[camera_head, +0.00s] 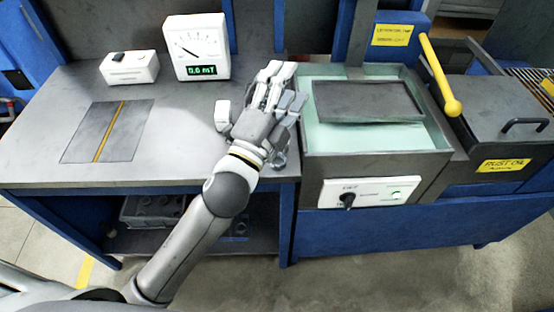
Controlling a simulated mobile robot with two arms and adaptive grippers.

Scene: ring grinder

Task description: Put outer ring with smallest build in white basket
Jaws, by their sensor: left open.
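My left gripper (272,88) is over the right end of the grey worktable (185,155), beside the green-lined tank. Its fingers are open and point away from me. I see no object clearly held in it. A grey rounded piece shows at the table's right edge by the wrist; I cannot tell whether it is a ring or part of my gripper. No outer ring can be made out for certain, and the gripper hides part of the tabletop. No white basket shows in this view. My right gripper is not in view.
A meter reading 0.0 mT (196,48) and a small white switch box (129,67) stand at the table's back. A dark plate (368,100) lies over the tank (310,165). A yellow-handled lever (440,75) rises right of it. A grey bin (152,211) sits below the table.

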